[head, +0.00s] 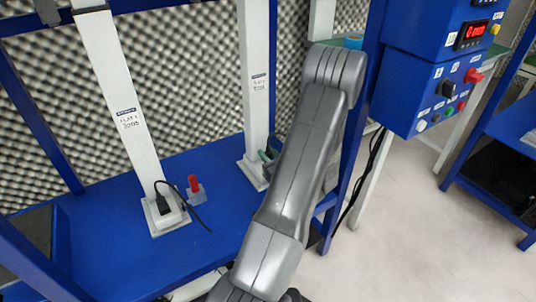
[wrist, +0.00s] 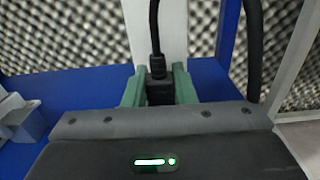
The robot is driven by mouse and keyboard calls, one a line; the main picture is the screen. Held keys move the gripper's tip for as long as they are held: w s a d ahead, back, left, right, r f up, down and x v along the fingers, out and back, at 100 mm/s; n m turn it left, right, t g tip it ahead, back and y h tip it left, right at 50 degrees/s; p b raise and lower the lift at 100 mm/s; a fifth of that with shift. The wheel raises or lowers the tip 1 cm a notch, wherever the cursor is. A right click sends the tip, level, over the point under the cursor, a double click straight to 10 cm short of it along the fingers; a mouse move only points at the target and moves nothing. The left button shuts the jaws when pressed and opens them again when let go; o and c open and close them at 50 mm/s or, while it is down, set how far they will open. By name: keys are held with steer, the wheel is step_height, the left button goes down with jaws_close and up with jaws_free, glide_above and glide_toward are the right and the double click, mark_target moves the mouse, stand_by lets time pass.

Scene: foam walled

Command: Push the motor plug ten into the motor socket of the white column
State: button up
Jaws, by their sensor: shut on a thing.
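My gripper (wrist: 158,92) shows two green fingers shut on a black plug (wrist: 158,90), with its black cable (wrist: 155,35) rising from the top. The plug is right in front of the white column (wrist: 158,38), which fills the middle background of the wrist view. In the head view my gripper (head: 268,157) is low beside the foot of the middle white column (head: 255,85), mostly behind my arm. The motor socket is hidden behind the plug and my gripper body. I cannot tell whether the plug is in it. No number is readable on the plug.
Another white column (head: 118,90) at left has a black plug (head: 163,205) with a cable at its foot. A red piece (head: 193,183) stands in a grey holder on the blue deck (head: 110,250). A blue control box (head: 425,95) and grey foam walls (head: 190,80) flank the space.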

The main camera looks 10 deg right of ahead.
steer(key=shift+f+b, duration=0.8)
steer(key=shift+f, duration=0.15)
steer(key=o, duration=1)
steer(key=shift+r, duration=0.1)
steer(key=shift+o, duration=0.2)
steer(key=p+v, duration=0.3)
steer(key=v, duration=1.1)
steer(key=shift+w, duration=0.15)
steer(key=b+x, duration=0.3)
steer(key=x, duration=1)
steer(key=shift+w+a, duration=0.2)
steer(key=shift+w, duration=0.05)
steer(key=shift+r+p, duration=0.25)
steer(key=shift+p, duration=0.05)
